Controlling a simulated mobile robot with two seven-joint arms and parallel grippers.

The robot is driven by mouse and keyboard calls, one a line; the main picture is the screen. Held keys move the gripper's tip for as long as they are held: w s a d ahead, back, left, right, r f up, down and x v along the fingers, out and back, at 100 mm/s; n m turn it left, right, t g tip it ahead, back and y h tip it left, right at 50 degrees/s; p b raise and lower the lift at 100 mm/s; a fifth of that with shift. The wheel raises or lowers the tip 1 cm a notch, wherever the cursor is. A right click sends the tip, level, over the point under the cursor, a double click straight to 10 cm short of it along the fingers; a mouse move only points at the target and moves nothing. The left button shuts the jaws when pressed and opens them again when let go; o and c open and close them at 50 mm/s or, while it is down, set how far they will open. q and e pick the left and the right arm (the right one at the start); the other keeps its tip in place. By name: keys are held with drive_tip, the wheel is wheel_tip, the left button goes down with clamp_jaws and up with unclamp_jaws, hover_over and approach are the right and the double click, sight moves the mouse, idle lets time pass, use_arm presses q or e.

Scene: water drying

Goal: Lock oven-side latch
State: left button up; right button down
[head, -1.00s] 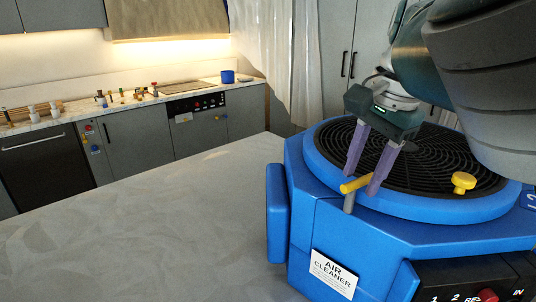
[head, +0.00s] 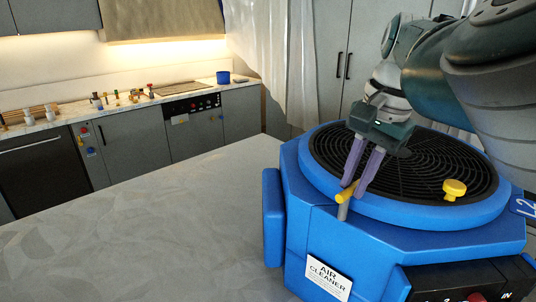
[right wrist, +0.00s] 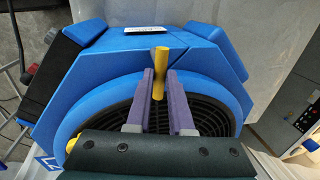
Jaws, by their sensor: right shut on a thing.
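The oven-side latch is a yellow bar (head: 345,193) on a short grey post at the rim of the blue air cleaner (head: 340,232). My right gripper (head: 352,191) reaches down over the black fan grille, and its two purple fingers are shut on the yellow latch bar. In the right wrist view the bar (right wrist: 160,62) stands upright in the picture between the fingers (right wrist: 160,85). Part of the bar is hidden by the fingers in the head view. A second yellow latch (head: 454,188) sits at the right of the grille, clear of the gripper. My left gripper is not in view.
A counter with an oven (head: 194,118), bottles and a blue pot (head: 223,77) runs along the back wall. The control panel (head: 470,278) is at the lower right.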

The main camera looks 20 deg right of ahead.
drive_tip(key=shift+w+n, duration=0.1)
drive_tip(key=shift+n, duration=0.6)
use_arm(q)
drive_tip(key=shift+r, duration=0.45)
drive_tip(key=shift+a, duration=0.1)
use_arm(e)
drive_tip(key=c, duration=0.8)
unclamp_jaws()
use_arm(q)
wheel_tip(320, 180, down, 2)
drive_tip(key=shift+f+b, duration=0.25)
drive_tip(key=shift+b, duration=0.95)
use_arm(e)
drive_tip(key=r, duration=0.3)
drive_tip(key=s+r, duration=0.1)
drive_tip(key=r, duration=0.2)
drive_tip(key=d+r, duration=0.1)
drive_tip(key=r, duration=0.2)
drive_tip(key=shift+s+r, duration=0.35)
drive_tip(key=shift+r, duration=0.05)
